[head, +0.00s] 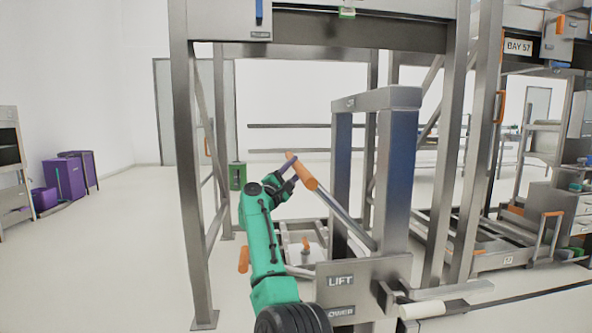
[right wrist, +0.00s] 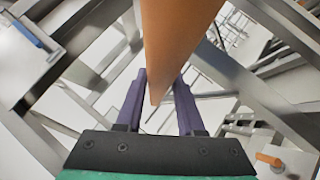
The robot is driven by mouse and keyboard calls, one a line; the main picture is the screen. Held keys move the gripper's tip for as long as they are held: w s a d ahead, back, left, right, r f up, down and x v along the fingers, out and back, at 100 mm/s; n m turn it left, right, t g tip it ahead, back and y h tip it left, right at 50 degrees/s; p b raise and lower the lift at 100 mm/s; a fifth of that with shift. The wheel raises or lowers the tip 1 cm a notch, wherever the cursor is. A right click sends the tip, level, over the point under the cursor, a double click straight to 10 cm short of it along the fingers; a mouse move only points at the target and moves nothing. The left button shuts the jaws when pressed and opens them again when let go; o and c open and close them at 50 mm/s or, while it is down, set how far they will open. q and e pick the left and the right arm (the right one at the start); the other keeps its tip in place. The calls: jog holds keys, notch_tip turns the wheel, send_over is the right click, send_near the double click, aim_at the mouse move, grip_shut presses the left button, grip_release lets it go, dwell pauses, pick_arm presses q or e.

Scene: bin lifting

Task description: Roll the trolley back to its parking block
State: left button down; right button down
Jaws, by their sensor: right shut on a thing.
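My right gripper (head: 286,174), with purple fingers, is shut on an orange handle (head: 302,173) at the upper end of a slanting grey bar. The bar runs down to the grey lift unit marked LIFT (head: 365,273). In the right wrist view the orange handle (right wrist: 180,40) passes between the purple fingers (right wrist: 158,92). A low grey frame with an orange-handled part (head: 306,245) stands behind the lift unit, partly hidden by it and my arm. I cannot tell which thing is the trolley or its parking block. My left gripper is out of view.
Tall grey posts (head: 193,190) of a bay frame stand around the lift unit. A low rail frame (head: 490,250) and a drawer cabinet (head: 575,208) stand at the right. Purple bins (head: 68,178) stand at the far left. The floor at the left is clear.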

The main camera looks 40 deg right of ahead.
jog(key=shift+s+r, duration=0.1)
jog(key=shift+r, duration=0.35)
jog(key=c, duration=0.5)
grip_release()
jog(key=shift+s+a+r, duration=0.1)
jog(key=shift+s, duration=0.05)
jog(key=shift+f, duration=0.3)
jog(key=shift+a+f, duration=0.15)
jog(key=shift+a, duration=0.05)
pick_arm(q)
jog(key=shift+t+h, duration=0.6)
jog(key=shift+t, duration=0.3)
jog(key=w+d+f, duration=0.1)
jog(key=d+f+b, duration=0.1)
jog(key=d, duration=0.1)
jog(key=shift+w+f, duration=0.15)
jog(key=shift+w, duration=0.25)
pick_arm(e)
jog(key=v, duration=1.4)
